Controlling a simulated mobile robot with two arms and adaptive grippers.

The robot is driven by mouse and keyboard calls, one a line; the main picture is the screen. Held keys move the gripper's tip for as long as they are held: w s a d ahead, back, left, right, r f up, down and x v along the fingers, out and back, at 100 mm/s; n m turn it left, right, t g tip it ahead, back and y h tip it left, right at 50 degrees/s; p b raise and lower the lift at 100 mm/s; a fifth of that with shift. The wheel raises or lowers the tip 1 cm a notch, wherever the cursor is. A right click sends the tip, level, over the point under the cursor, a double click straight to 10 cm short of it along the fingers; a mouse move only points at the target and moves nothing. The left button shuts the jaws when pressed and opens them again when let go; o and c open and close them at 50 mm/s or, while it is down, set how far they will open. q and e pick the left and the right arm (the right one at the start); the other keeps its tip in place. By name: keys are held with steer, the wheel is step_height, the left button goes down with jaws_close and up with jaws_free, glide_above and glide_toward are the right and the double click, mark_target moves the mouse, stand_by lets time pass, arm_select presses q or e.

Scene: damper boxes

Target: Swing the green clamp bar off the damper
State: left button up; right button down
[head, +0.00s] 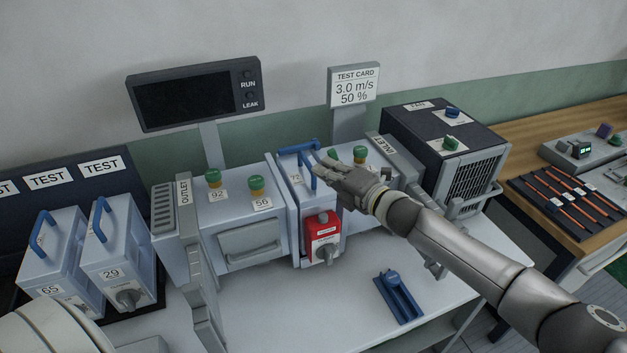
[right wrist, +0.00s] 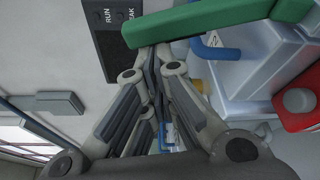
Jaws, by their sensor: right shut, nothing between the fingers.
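The damper (head: 292,205) is the grey-blue box in the middle of the duct, with a blue handle (head: 298,148) on top and a red plate with a grey knob (head: 325,236) on its front. My right gripper (head: 321,167) is shut and empty, just right of the blue handle. The green clamp bar (right wrist: 225,27) crosses the top of the right wrist view, close beyond the shut fingertips (right wrist: 151,50). I cannot tell whether they touch. In the head view I cannot make the bar out apart from the green knobs. My left gripper is not in view.
The outlet box (head: 240,220) stands left of the damper, and the black-topped inlet unit (head: 447,120) stands right. Two spare dampers (head: 62,250) (head: 125,240) are at the left. A blue holder (head: 398,298) lies on the bench in front. The bench around it is clear.

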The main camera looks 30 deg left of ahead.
mark_target(335, 158)
steer(key=w+d+m+b, duration=0.2)
steer(key=b, duration=0.1)
steer(key=shift+w+d+r+y, duration=0.25)
steer(key=shift+w+r+y, duration=0.05)
steer(key=shift+r, duration=0.1)
steer(key=shift+w+d+r+m+t+y+b, duration=0.25)
steer(key=shift+w+d+m+b, duration=0.35)
steer(key=shift+m+b, duration=0.35)
steer(key=shift+w+d+r+m+t+y+b, duration=0.15)
steer(key=shift+w+d+m+y+b, duration=0.25)
steer(key=shift+w+m+b, duration=0.5)
steer(key=shift+s, duration=0.2)
